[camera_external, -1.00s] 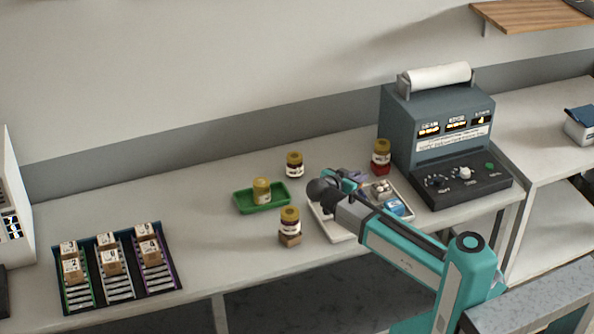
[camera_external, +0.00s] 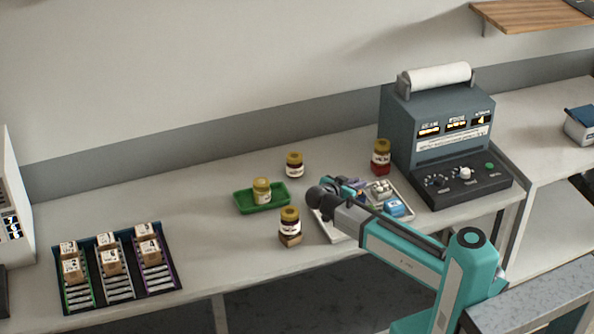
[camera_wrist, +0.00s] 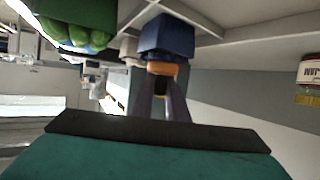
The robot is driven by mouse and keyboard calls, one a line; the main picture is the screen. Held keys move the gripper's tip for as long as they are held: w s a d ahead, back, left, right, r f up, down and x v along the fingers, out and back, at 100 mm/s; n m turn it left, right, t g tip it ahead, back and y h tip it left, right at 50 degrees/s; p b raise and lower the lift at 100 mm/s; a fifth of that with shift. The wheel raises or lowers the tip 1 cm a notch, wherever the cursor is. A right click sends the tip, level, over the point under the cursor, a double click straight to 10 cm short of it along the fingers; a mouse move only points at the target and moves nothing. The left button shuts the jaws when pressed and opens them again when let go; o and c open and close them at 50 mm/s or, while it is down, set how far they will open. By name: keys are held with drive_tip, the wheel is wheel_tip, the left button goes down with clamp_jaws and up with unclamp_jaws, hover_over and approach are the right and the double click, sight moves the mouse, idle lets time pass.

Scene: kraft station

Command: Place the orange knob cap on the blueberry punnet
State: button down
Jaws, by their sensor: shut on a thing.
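My gripper (camera_wrist: 162,92) is shut on the orange knob cap (camera_wrist: 163,68), which shows as an orange band between the fingertips in the wrist view. A dark blue box-like thing (camera_wrist: 165,36) lies just beyond the cap in that view; it may be the blueberry punnet, but its contents do not show. I cannot tell whether the cap touches it. In the external view my gripper (camera_external: 340,184) is over the left part of the pale tray (camera_external: 340,236), partly hidden by my wrist. The cap cannot be made out there.
The tray also holds a blue pack (camera_external: 394,208) and a carton of white round things (camera_external: 381,190). A jar on a box (camera_external: 290,226) stands close left of my arm. A green tray (camera_external: 240,204) with a jar lies farther left. A grey machine (camera_external: 440,135) stands right.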

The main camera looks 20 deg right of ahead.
drive_tip(key=shift+f+b, duration=0.3)
drive_tip(key=c, duration=1.7)
unclamp_jaws()
drive_tip(key=shift+r, duration=0.1)
drive_tip(key=shift+c, duration=0.2)
drive_tip(key=shift+r+p, duration=0.2)
drive_tip(key=shift+p, duration=0.15)
drive_tip(key=b+v, duration=0.3)
drive_tip(key=v, duration=0.9)
drive_tip(key=shift+f, duration=0.1)
